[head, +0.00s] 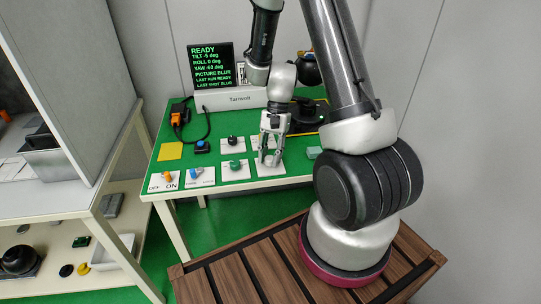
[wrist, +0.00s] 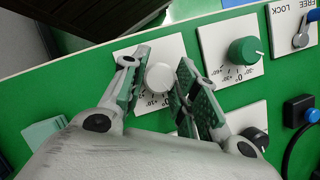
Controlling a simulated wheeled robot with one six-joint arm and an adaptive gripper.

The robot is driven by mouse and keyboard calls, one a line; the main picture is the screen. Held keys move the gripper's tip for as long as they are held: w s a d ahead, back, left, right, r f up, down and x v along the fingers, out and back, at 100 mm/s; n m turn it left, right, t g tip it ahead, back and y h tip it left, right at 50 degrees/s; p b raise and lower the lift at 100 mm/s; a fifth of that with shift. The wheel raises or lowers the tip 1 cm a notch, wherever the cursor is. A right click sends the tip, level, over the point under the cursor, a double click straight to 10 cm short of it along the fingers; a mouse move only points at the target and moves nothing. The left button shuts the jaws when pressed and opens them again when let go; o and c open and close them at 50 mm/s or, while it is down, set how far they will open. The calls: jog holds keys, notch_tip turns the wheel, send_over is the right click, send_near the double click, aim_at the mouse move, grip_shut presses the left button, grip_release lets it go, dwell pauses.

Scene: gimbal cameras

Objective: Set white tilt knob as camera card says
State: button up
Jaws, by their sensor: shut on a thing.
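The white tilt knob (wrist: 159,78) sits on a white scale plate (wrist: 133,52) with degree marks, partly covered by my fingers in the wrist view. My gripper (wrist: 164,66) is shut on it, with one green-padded finger on each side. In the head view my gripper (head: 269,158) points down at the front right plate (head: 268,170), and the knob is hard to make out there. The knob's pointer and exact setting cannot be read. The screen (head: 212,66) shows READY, tilt -5 deg, roll 0 deg, yaw -60 deg and picture blur.
A green knob (wrist: 246,50) and a black knob (wrist: 255,138) are close by. A free/lock lever (wrist: 301,39), a blue button (wrist: 302,111) and an orange off/on switch (head: 167,176) stand further along. A teal block (head: 314,152) lies right of my gripper. A shelf (head: 60,215) stands left.

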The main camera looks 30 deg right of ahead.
jog(key=shift+w+n+h, duration=0.1)
jog(key=shift+n+h, duration=0.2)
jog(key=shift+n, duration=0.3)
jog(key=o, duration=1)
jog(key=v, duration=1.2)
